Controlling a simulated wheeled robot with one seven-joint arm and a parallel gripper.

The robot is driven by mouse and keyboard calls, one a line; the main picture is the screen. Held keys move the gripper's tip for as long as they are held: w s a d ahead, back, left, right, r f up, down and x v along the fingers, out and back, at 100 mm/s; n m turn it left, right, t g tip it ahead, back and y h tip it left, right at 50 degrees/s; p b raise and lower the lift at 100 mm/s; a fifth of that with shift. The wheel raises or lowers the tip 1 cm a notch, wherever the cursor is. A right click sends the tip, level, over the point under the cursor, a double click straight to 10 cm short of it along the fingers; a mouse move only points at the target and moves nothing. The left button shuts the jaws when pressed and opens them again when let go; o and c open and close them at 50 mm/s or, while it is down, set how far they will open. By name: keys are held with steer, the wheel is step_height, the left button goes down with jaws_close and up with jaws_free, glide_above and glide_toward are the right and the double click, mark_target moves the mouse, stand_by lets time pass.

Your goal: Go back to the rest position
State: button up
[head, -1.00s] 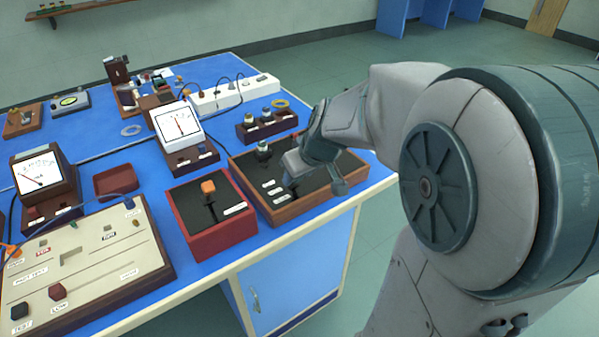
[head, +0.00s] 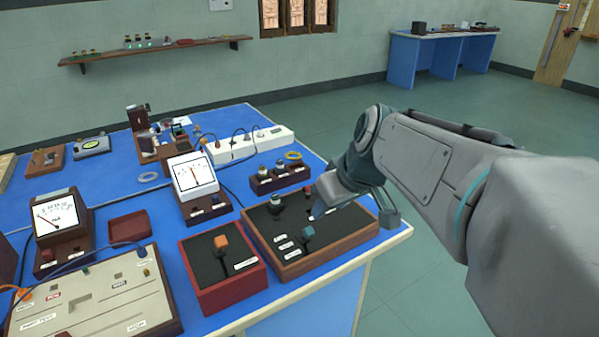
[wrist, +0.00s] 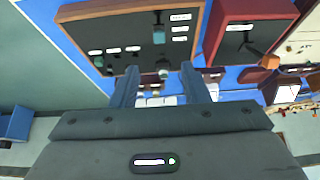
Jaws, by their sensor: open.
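My gripper (wrist: 160,80) is open, with its two blue fingers apart and nothing held between them in the wrist view. In the head view my gripper (head: 320,207) is over the right part of the wooden-framed black panel box (head: 345,243), at the end of my arm reaching in from the right. A teal-topped lever (head: 308,232) stands on that box, left of and nearer than the gripper. Whether the fingers touch the box is hard to tell.
A red box with an orange-topped lever (head: 221,242) stands left of the black panel box. Meters (head: 193,177), a power strip (head: 246,144) and a beige panel (head: 90,300) crowd the blue bench. Open floor (head: 420,290) lies right of the bench.

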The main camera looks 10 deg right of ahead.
steer(key=shift+r, duration=0.15)
steer(key=s+a+f+m+g+h+p, duration=0.1)
steer(key=s+a+m+g+p, duration=0.1)
steer(key=s+p, duration=0.6)
steer(key=s+a+m, duration=0.1)
steer(key=s, duration=0.2)
steer(key=shift+f+m+g+h, duration=0.3)
steer(key=shift+m+g+h, duration=0.1)
stand_by(6.3)
